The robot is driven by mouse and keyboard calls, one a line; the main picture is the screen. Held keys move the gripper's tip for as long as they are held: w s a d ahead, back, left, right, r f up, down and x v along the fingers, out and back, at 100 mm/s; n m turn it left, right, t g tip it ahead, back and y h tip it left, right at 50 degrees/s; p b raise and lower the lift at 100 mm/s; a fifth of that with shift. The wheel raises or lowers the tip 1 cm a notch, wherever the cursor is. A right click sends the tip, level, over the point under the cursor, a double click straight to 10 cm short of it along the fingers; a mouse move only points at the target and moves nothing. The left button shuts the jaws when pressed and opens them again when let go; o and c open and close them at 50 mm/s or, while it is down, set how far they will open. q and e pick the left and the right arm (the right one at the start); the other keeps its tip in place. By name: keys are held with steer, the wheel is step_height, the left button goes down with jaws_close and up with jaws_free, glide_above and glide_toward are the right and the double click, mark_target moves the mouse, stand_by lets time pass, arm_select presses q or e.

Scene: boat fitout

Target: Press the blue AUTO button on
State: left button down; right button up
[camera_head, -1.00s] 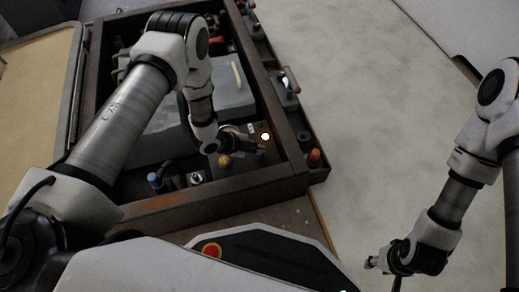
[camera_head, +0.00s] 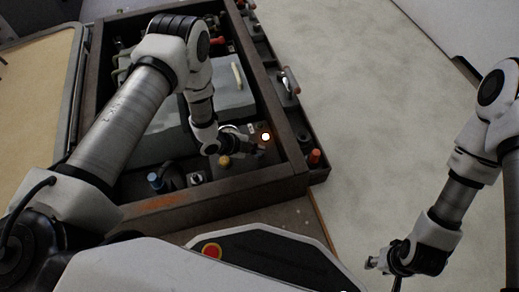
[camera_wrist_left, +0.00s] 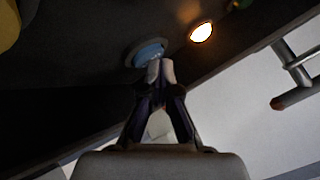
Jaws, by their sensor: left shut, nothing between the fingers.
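The blue button (camera_wrist_left: 150,52) is round, set in a dark panel in the left wrist view. My left gripper (camera_wrist_left: 160,70) is shut and empty, its fingertips overlapping the button's lower edge in that view. I cannot tell whether they touch it or whether it is pressed in. In the head view my left gripper (camera_head: 258,150) is over the panel's near right part, and I cannot make out the button there. My right gripper (camera_head: 376,265) hangs far from the panel at the lower right, too small to read its fingers.
A glowing round lamp (camera_wrist_left: 201,32) sits beside the button; it shows in the head view too (camera_head: 265,137). A yellow knob (camera_head: 224,161), a blue-capped part (camera_head: 155,180) and a red-orange knob (camera_head: 314,156) are nearby. A raised frame (camera_head: 240,189) borders the panel.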

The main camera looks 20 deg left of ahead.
arm_select(q)
steer(key=shift+s+f, duration=0.1)
steer(key=shift+f, duration=0.15)
steer(key=shift+s+r+p, duration=0.1)
steer(key=shift+r+p, duration=0.1)
steer(key=shift+p, duration=0.25)
steer(key=shift+f, duration=0.1)
step_height(320, 180, up, 6)
steer(key=p, duration=0.5)
steer(key=shift+r+p, duration=0.25)
steer(key=shift+p, duration=0.05)
steer(key=shift+f, duration=0.1)
